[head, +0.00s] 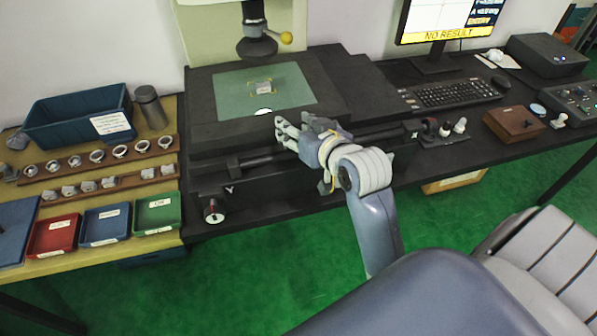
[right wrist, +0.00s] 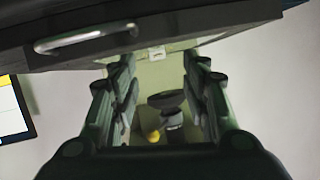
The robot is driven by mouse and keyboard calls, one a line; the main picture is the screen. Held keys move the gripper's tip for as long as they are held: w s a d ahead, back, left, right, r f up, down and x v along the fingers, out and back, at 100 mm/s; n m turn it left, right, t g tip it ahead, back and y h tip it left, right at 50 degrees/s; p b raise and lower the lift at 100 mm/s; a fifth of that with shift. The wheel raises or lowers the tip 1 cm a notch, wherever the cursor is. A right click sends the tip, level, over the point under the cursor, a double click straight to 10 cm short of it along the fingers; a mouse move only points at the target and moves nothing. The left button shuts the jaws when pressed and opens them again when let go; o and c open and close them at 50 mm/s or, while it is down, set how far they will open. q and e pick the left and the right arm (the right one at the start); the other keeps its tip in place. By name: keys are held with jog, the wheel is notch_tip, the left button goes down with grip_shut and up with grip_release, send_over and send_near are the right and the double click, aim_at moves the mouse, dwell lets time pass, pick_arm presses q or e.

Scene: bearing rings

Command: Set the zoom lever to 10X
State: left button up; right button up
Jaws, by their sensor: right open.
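The zoom lever shows as a yellow ball knob (head: 286,38) on the dark optics column (head: 256,42) above the stage in the head view. In the right wrist view the yellow knob (right wrist: 153,136) appears beyond and between my fingers, beside the dark lens (right wrist: 167,101). No scale marks can be read, so the lever's setting cannot be told. My right gripper (head: 281,129) is open and empty near the stage's front edge, below and well apart from the knob. Its fingers also show on both sides of the right wrist view (right wrist: 160,88). My left gripper is out of view.
The dark stage (head: 222,95) has a green glass plate (head: 232,105) with a small part (head: 261,87). A monitor (head: 440,22) reads NO RESULT, above a keyboard (head: 450,95). Blue bin (head: 50,128), ring racks and small trays stand left. Space above the plate is clear.

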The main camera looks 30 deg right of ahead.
jog(key=s+a+f+n+g, duration=0.1)
jog(key=s+a+f+g, duration=0.1)
jog(key=s+f, duration=0.3)
notch_tip(320, 180, down, 3)
jog(key=shift+s+a+g+y, duration=0.3)
jog(key=shift+a+g+y, duration=0.1)
jog(key=shift+g, duration=0.2)
